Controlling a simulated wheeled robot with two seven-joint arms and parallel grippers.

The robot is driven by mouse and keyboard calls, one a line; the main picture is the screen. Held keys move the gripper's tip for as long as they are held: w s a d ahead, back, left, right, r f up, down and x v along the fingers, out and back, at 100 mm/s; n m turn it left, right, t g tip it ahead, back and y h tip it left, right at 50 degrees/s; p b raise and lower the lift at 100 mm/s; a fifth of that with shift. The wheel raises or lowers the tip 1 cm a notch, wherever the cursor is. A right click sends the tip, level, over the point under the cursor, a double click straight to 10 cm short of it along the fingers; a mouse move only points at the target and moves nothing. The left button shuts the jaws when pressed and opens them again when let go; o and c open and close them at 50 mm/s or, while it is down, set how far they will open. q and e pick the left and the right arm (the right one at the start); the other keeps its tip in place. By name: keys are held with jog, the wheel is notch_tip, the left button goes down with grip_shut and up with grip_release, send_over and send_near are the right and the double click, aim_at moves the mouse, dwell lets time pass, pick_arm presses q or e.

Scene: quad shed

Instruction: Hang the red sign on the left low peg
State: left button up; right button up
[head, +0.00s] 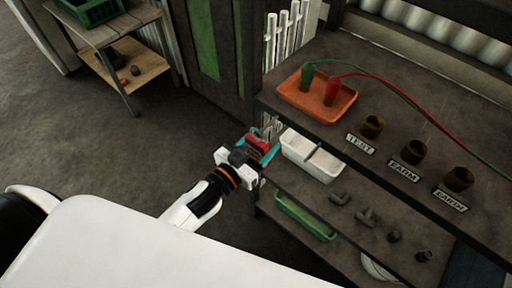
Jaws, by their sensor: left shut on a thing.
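My left gripper (259,149) reaches in from the lower left, its teal fingers at the left end of the shelf unit. It is shut on a small red thing, seemingly the red sign (257,141), held beside the unit's left upright. The sign's face and any lettering are too small to make out. Thin grey metal parts (270,127) show just behind the sign; I cannot tell whether they are pegs or whether the sign touches them. The left low peg is not clearly visible. My right gripper is not in view.
The shelf's upper board holds an orange tray (317,108) with green and red clamps, and several brown cups behind labels. A white bin (312,155) sits close right of the gripper. Below are a green tray (304,217) and grey pipe fittings.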

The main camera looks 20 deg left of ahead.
pick_arm(q)
jog(key=shift+w+d+f+b, duration=0.1)
jog(key=shift+w+d+f, duration=0.15)
jog(key=shift+w, duration=0.45)
jog(key=shift+w+d+f+b, duration=0.1)
jog(key=shift+w+d, duration=0.15)
jog(key=shift+w, duration=0.4)
jog(key=shift+w+d+f+b, duration=0.1)
jog(key=shift+w+d+f, duration=0.15)
jog(key=shift+w, duration=0.45)
jog(key=o, duration=1.1)
